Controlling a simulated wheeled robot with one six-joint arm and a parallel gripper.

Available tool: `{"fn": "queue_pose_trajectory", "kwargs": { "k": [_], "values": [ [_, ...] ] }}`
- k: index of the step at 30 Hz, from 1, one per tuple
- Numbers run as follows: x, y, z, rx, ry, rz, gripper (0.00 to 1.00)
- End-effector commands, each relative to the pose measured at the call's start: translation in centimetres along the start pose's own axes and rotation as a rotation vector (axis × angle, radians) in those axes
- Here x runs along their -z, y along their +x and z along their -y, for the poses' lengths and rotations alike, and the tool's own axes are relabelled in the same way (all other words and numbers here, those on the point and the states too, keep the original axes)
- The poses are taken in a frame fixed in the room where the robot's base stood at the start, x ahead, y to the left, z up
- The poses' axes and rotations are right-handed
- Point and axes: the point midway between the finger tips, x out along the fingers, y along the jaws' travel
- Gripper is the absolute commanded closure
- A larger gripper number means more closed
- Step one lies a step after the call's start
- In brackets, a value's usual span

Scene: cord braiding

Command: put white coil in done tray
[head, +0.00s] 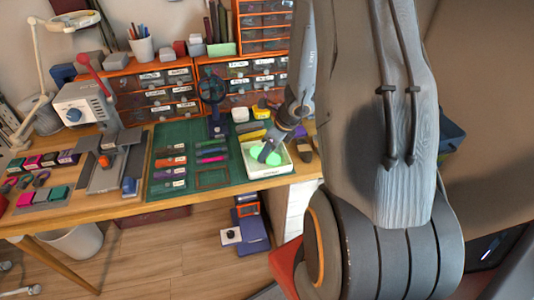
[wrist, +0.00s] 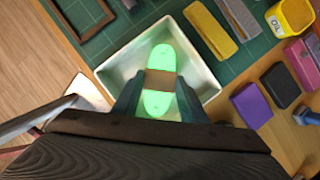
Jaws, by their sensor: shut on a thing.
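My gripper (wrist: 160,95) is shut on a bright green, rounded, elongated coil (wrist: 159,62) with a brown band around its middle. The coil looks glowing green, not white. It also shows in the head view (head: 268,156), below my gripper (head: 266,147). The coil is over or inside a pale, shallow tray (wrist: 108,72); I cannot tell whether it touches the bottom. The tray's front wall shows in the head view (head: 270,173). My fingers hide part of the coil and the tray's near side is hidden in the wrist view.
A green mat (head: 160,180) with several coloured bundles lies left of the tray. Grey and yellow bars (wrist: 210,32), a yellow container (wrist: 290,17) and purple and black blocks (wrist: 251,104) are close on the right. Orange drawers (head: 255,80) stand behind.

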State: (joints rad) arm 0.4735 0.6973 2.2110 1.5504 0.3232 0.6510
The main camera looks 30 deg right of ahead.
Motion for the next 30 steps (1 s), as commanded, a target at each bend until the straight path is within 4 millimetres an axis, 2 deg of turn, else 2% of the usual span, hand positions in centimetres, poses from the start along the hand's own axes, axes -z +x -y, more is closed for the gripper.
{"fn": "queue_pose_trajectory", "kwargs": {
  "k": [14, 15, 18, 30],
  "values": [
    [0.27, 0.7, 0.05, 0.001, 0.0, 0.001, 0.87],
    [0.27, 0.64, 0.02, 0.001, 0.0, 0.0, 0.56],
    [0.25, 0.59, 0.02, 0.001, 0.0, 0.0, 0.43],
    [0.11, 0.2, 0.01, 0.001, 0.0, 0.0, 0.43]
  ]
}}
